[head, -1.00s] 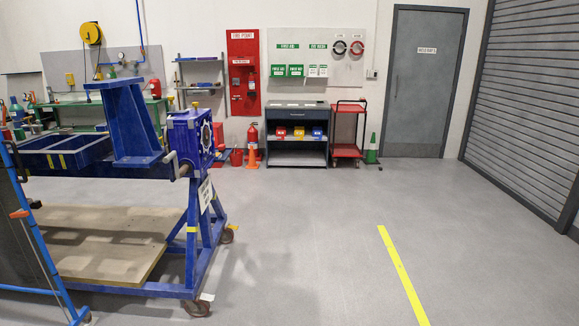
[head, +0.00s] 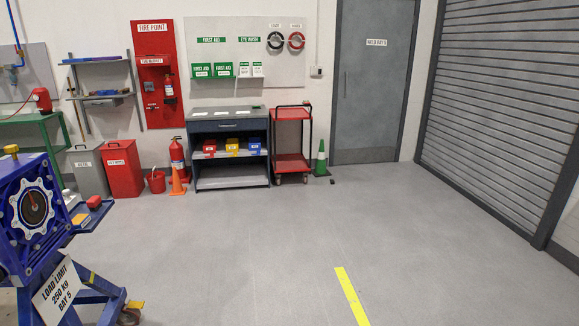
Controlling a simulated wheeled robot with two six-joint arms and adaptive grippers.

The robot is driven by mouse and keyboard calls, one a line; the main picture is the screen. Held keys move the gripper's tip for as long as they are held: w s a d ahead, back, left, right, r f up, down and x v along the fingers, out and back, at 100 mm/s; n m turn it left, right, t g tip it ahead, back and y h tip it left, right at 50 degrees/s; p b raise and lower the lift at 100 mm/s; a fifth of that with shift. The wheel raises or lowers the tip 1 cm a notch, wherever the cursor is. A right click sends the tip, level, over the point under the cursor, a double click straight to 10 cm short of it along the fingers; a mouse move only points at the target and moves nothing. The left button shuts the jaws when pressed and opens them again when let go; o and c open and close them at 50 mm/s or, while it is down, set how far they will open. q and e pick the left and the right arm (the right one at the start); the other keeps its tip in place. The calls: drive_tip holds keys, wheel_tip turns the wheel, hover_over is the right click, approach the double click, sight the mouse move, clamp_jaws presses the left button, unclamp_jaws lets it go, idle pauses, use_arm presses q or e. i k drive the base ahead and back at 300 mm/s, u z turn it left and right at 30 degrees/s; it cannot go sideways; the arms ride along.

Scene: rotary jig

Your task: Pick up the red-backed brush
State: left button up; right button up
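I cannot make out a red-backed brush for certain. A small red item (head: 93,202) lies on a blue side tray (head: 97,221) at the right of the blue rotary jig (head: 30,215), in the left of the head view; it is too small to tell what it is. A yellow-orange item (head: 80,219) lies beside it on the tray. Neither of my grippers shows in the head view.
A grey cabinet (head: 231,182) with red, yellow and blue bins stands at the back wall. The middle floor is clear.

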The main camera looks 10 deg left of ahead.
sight(94, 204)
drive_tip(key=u, duration=0.2)
drive_tip(key=i, duration=2.8)
drive_tip(key=u, duration=1.45)
drive_tip(key=i, duration=1.7)
drive_tip(key=u, duration=0.75)
